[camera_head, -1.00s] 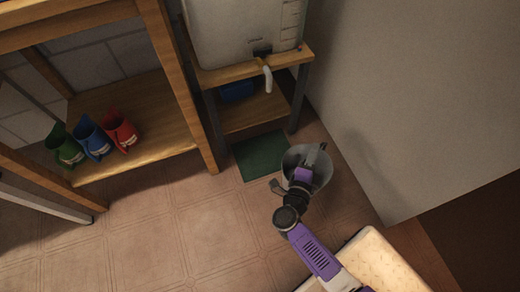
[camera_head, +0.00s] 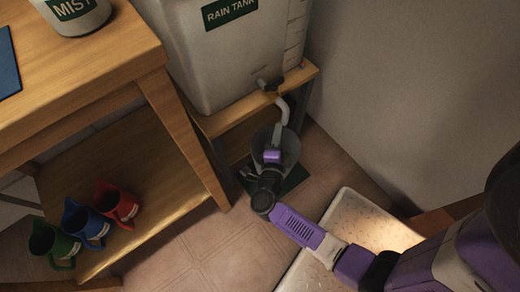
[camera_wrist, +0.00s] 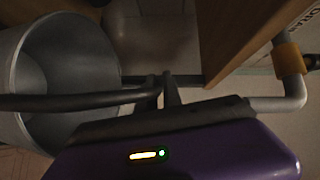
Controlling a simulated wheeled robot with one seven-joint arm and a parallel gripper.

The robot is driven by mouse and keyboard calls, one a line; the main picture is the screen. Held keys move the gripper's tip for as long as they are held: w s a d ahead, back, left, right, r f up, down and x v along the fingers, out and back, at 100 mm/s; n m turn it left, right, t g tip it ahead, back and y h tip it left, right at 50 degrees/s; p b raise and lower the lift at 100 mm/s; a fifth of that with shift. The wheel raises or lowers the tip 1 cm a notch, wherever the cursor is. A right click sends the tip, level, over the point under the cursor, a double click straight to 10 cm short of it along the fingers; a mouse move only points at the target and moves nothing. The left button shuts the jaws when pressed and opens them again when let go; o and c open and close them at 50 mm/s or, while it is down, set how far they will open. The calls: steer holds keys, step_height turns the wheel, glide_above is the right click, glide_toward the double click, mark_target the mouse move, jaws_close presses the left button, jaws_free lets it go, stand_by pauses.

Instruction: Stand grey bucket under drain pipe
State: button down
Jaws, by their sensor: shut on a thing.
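The grey bucket (camera_head: 288,148) is over the dark green floor mat (camera_head: 295,178) in front of the rain tank's stand. In the wrist view the bucket (camera_wrist: 70,65) is at the left, and its dark handle runs into my gripper. My gripper (camera_head: 270,175) is shut on that handle; its fingers (camera_wrist: 162,88) show in the wrist view. The pale drain pipe (camera_head: 283,110) hangs from the rain tank (camera_head: 205,60) just above the bucket; in the wrist view the pipe (camera_wrist: 292,85) is at the right. I cannot tell whether the bucket's base touches the mat.
The tank stand's wooden top (camera_head: 225,120) and legs are close behind the bucket. A wooden bench (camera_head: 105,70) stands left, with red (camera_head: 117,203), blue (camera_head: 85,225) and green (camera_head: 50,243) jugs on its lower shelf. A wall is at the right. A pale padded slab (camera_head: 350,215) lies near my arm.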

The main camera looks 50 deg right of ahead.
step_height(320, 180, down, 10)
steer(key=b, duration=0.6)
steer(key=shift+w, duration=0.35)
steer(key=shift+f, duration=0.1)
steer(key=c, duration=1.5)
jaws_free()
